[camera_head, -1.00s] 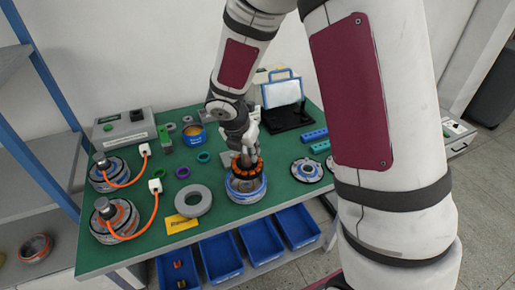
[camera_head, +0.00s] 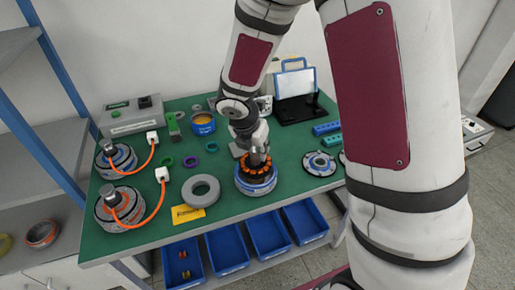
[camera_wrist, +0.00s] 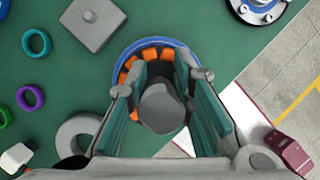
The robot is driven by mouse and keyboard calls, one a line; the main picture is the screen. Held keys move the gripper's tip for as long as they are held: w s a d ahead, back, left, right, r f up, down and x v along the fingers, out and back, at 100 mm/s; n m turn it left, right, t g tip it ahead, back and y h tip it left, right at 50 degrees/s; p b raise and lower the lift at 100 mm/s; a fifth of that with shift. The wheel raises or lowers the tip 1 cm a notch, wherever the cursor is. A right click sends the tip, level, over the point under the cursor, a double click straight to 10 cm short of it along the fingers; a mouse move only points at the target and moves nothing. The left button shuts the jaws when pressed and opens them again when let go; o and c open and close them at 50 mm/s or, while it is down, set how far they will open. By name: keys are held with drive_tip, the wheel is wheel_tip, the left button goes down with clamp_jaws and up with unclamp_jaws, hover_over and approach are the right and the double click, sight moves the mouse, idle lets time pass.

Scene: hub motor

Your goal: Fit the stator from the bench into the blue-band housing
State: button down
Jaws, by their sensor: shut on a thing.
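The stator (camera_head: 257,174), a ring of orange coils on a dark core, sits within the rim of the blue-band housing (camera_head: 257,188) on the green bench. My gripper (camera_head: 259,157) is above it, pointing down, shut on the stator's grey central shaft (camera_wrist: 160,108). In the wrist view the teal finger pads flank this shaft. Orange coils (camera_wrist: 150,54) show inside the blue rim (camera_wrist: 122,52) of the housing. My fingers hide much of the stator, and I cannot tell whether it is fully seated.
A grey ring (camera_head: 201,191) and a yellow card (camera_head: 186,213) lie left of the housing. Two motors with orange cables (camera_head: 119,208) stand further left. A flanged disc (camera_head: 319,164) lies to the right. Blue bins (camera_head: 227,250) hang under the front edge.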

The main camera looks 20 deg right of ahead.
sight(258, 160)
drive_tip(key=shift+f, duration=0.15)
drive_tip(key=shift+f+b, duration=0.85)
drive_tip(key=shift+b, duration=0.05)
drive_tip(key=shift+f, duration=0.15)
drive_tip(key=shift+f+b, duration=0.6)
drive_tip(key=shift+b, duration=0.1)
drive_tip(key=shift+f, duration=0.1)
drive_tip(key=shift+f+b, duration=0.45)
drive_tip(key=shift+b, duration=0.05)
drive_tip(key=shift+f, duration=0.15)
idle(1.2)
drive_tip(key=c, duration=1.3)
unclamp_jaws()
